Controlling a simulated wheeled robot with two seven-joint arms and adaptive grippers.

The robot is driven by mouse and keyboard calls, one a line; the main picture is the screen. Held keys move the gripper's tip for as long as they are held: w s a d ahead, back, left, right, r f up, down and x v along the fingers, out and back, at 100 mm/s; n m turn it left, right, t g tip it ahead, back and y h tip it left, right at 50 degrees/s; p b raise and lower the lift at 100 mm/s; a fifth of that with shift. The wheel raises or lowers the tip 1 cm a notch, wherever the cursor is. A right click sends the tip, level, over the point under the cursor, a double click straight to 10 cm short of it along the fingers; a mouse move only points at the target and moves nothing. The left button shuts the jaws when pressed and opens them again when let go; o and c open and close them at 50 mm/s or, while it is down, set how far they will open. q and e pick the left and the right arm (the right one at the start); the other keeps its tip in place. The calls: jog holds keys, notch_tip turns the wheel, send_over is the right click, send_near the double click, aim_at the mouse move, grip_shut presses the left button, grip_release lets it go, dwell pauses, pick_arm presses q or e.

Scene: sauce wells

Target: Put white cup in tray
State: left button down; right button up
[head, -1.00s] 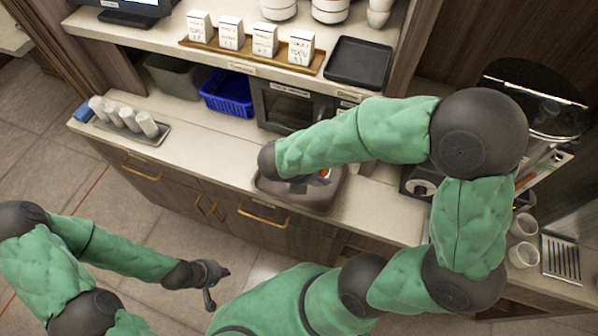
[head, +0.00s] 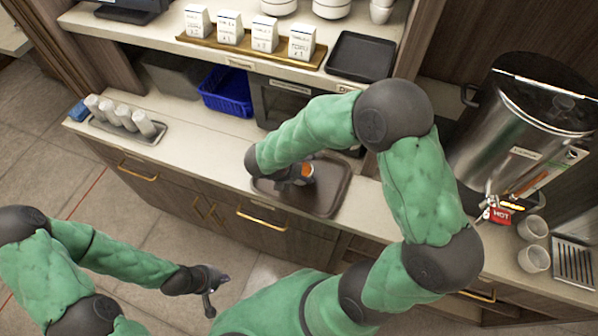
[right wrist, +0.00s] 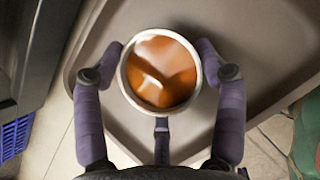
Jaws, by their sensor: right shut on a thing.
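The brown tray (head: 328,202) lies on the counter in the middle of the head view, partly hidden by my right arm. My right gripper (head: 298,175) is over the tray's left part, shut on a white cup of orange-brown liquid (head: 307,171). In the right wrist view, the cup (right wrist: 124,88) stands upright between the fingers of the gripper (right wrist: 160,75), with the tray (right wrist: 255,50) below it. I cannot tell whether the cup's base touches the tray. My left gripper (head: 217,289) is empty, its fingers apart, in front of the counter.
Two clear cups (head: 533,244) stand at the right near a metal dispenser (head: 520,140) and a drip grate (head: 574,262). A blue basket (head: 228,92) and a black tray (head: 361,57) are behind. The counter left of the brown tray is clear.

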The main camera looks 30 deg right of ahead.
jog(key=o, duration=1.4)
jog(key=shift+r, duration=0.1)
jog(key=shift+a+r, duration=0.1)
jog(key=shift+r, duration=0.15)
jog(key=p+v, duration=0.3)
jog(key=v, duration=0.8)
jog(key=shift+s+a+r, duration=0.1)
jog(key=shift+r, duration=0.15)
